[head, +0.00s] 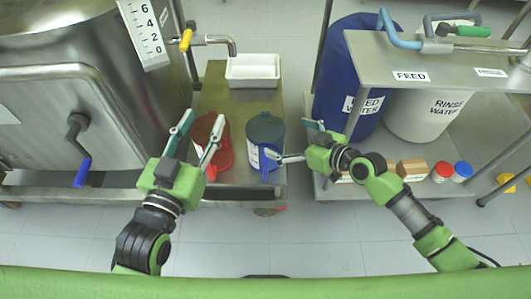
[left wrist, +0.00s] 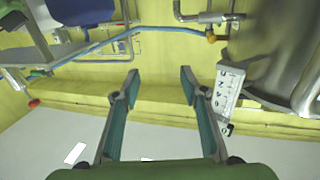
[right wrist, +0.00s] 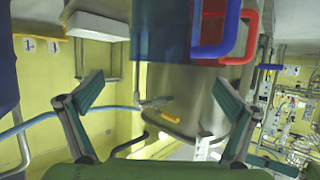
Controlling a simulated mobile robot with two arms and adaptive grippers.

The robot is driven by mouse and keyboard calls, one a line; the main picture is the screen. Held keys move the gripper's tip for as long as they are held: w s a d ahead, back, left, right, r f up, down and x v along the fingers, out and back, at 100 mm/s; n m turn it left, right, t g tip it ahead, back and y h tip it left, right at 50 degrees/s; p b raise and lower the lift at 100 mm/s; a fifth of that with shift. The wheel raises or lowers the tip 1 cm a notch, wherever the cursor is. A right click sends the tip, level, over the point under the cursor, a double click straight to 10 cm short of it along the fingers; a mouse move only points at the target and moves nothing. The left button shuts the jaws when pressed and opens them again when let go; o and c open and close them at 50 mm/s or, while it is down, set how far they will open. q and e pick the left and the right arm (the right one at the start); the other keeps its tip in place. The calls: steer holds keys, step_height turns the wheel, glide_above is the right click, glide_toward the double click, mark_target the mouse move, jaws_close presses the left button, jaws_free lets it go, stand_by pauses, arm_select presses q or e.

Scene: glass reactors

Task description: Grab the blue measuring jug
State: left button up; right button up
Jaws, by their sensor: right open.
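The blue measuring jug (head: 265,130) stands on the steel trolley in the head view, right of the red measuring jug (head: 205,135). In the right wrist view the blue jug (right wrist: 160,30) shows at the top, its blue handle (right wrist: 205,50) overlapping the red handle (right wrist: 248,45). My right gripper (head: 291,140) is open, with one fingertip close to the blue jug's handle; whether they touch is unclear. Its fingers (right wrist: 160,93) are spread with nothing between them. My left gripper (head: 197,128) is open and empty, left of and partly over the red jug. Its fingers (left wrist: 159,83) are wide apart.
A white tray (head: 253,70) is at the trolley's back. A steel reactor (head: 60,110) with a blue-handled valve (head: 82,172) stands left. At right, a shelf (head: 440,62) stands by a blue feed drum (head: 345,70) and white rinse-water drum (head: 425,115). Boxes and small jars sit low.

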steer(key=x, duration=0.2)
steer(key=shift+w+a+f, duration=0.2)
steer(key=shift+a, duration=0.05)
steer(key=b+x, duration=0.2)
steer(key=x, duration=0.3)
steer(key=shift+s+a+f, duration=0.1)
steer(key=shift+s+f, duration=0.1)
steer(key=shift+s, duration=0.05)
steer(key=c, duration=1.4)
steer(key=shift+r, duration=0.1)
steer(key=shift+c, duration=1.1)
arm_select(q)
steer(key=s+r+t+h, duration=0.2)
steer(key=r+t, duration=0.4)
steer(key=r, duration=0.5)
steer(key=shift+s+d+r, duration=0.25)
steer(key=shift+s+d, duration=0.1)
steer(key=shift+s, duration=0.2)
steer(key=shift+w, duration=0.1)
